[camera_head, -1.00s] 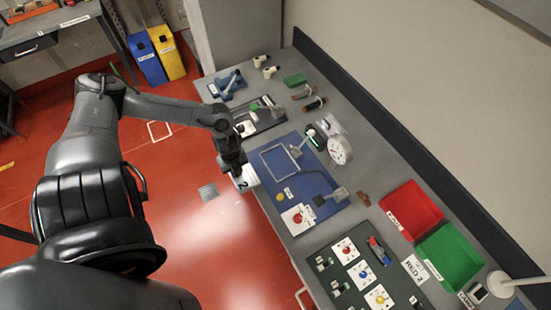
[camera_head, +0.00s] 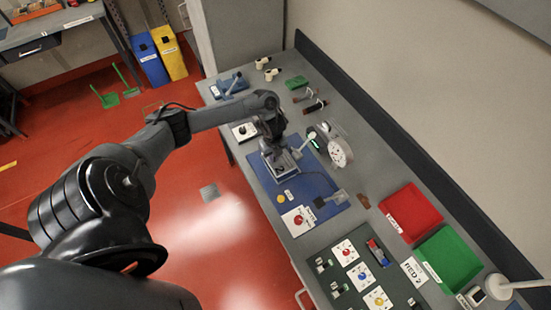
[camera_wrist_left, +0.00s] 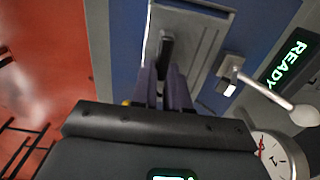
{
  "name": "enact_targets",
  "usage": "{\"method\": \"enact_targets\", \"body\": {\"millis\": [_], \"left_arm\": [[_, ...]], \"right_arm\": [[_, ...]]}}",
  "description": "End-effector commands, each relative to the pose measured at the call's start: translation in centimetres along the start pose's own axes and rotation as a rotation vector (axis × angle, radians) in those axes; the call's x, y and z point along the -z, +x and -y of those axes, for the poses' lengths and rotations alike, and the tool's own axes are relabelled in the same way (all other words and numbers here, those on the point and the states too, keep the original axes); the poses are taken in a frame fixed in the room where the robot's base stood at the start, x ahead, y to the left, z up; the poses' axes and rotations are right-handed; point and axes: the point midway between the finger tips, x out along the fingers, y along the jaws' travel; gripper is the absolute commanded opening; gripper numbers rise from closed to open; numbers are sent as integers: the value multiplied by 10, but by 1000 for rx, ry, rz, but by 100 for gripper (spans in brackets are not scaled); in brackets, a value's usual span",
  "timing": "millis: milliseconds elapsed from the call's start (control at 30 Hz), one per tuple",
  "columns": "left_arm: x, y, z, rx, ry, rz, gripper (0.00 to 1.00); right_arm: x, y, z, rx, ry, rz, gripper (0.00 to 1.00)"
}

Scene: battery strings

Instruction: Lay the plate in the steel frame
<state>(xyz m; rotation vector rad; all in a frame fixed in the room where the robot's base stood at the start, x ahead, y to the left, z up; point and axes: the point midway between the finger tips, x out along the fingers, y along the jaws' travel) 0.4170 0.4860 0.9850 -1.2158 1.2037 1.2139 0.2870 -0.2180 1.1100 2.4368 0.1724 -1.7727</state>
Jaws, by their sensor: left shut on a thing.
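My left gripper (camera_head: 275,148) is over the blue mat (camera_head: 320,185), shut on a grey plate (camera_head: 283,168). In the left wrist view its dark fingers (camera_wrist_left: 165,85) grip a dark upright handle on the plate (camera_wrist_left: 195,50). The steel frame (camera_head: 297,152) lies on the mat at the plate, mostly hidden by plate and gripper. In the wrist view the plate's edges line up roughly with the frame; I cannot tell whether it rests inside or hovers just above. My right gripper is not in view.
A pale-tipped lever clamp (camera_head: 308,138) stands beside the frame, with a dial (camera_head: 340,152) and a lit READY display (camera_wrist_left: 290,62) close by. Another clamp (camera_head: 338,197) stands at the mat's near right. Red (camera_head: 412,212) and green (camera_head: 450,255) bins lie farther right.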

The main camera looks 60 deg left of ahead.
Motion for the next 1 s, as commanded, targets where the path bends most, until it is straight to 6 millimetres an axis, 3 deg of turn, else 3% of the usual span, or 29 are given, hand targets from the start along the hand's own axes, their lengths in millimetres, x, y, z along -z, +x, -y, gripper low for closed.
{"method": "enact_targets", "body": {"millis": [200, 500, 933, 967, 1000], "left_arm": [[1, -2, 12, 2, -1, -1, 0], [1, 32, 11, 1, -1, 0, 0], [0, 38, 10, 1, 0, 1, 0], [0, 37, 10, 0, 1, 1, 19], [0, 37, 10, 0, 1, 1, 25]], "right_arm": [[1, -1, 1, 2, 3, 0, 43], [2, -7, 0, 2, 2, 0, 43], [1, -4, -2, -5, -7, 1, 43], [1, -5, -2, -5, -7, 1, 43], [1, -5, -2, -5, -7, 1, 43]]}}
